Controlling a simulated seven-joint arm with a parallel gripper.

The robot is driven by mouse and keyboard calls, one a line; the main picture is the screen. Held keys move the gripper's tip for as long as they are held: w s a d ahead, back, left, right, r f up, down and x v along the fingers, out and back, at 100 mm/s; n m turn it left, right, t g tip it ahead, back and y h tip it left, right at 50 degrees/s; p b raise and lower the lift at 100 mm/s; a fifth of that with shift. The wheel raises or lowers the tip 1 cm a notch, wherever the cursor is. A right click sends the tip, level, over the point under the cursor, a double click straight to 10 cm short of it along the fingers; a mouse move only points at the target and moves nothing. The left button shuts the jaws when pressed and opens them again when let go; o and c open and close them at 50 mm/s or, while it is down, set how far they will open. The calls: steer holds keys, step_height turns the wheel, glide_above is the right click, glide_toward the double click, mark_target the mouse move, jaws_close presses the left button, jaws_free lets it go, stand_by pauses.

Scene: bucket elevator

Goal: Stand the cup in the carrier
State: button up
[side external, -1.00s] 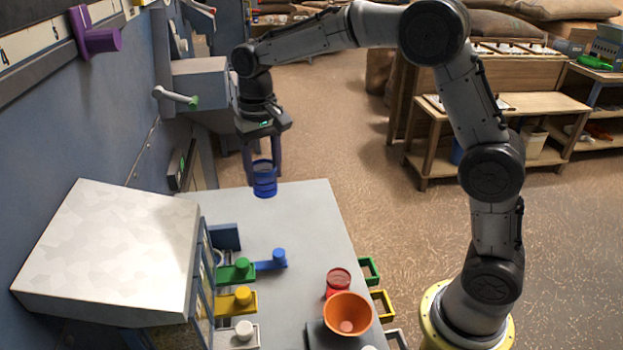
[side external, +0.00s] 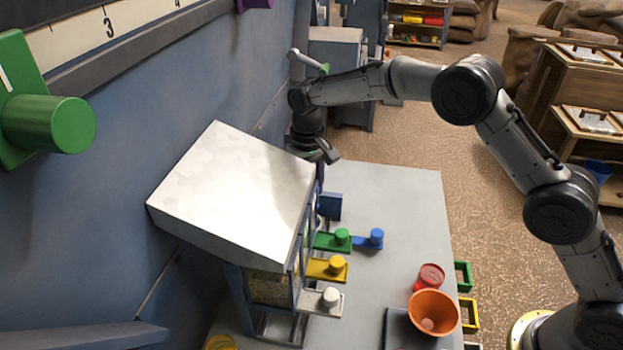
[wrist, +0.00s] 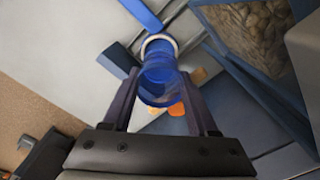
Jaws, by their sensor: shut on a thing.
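My gripper (wrist: 160,82) is shut on a clear blue cup (wrist: 162,75) in the wrist view, with one finger on each side. A pale ring shows at the cup's far end; I cannot tell whether it is the cup's rim or a separate part. In the side external view my gripper's body is just behind the pale-topped box (side external: 235,185), and the fingers and cup are hidden by it. I cannot tell which part is the carrier.
Green (side external: 332,242), yellow (side external: 327,268) and white (side external: 321,302) knobbed slides and a blue one (side external: 369,241) stick out from the box. A red cup (side external: 429,277) and an orange bowl (side external: 433,311) stand at the table's right. The table's far right (side external: 400,195) is clear.

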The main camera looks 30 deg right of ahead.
steer(key=shift+f, duration=2.25)
steer(key=shift+f, duration=1.05)
steer(key=o, duration=1.4)
steer(key=shift+a+r, duration=0.1)
steer(key=shift+w+r, duration=0.15)
steer(key=shift+r, duration=2.15)
step_height(320, 180, up, 9)
steer(key=shift+s+r, duration=0.15)
steer(key=shift+s, duration=0.05)
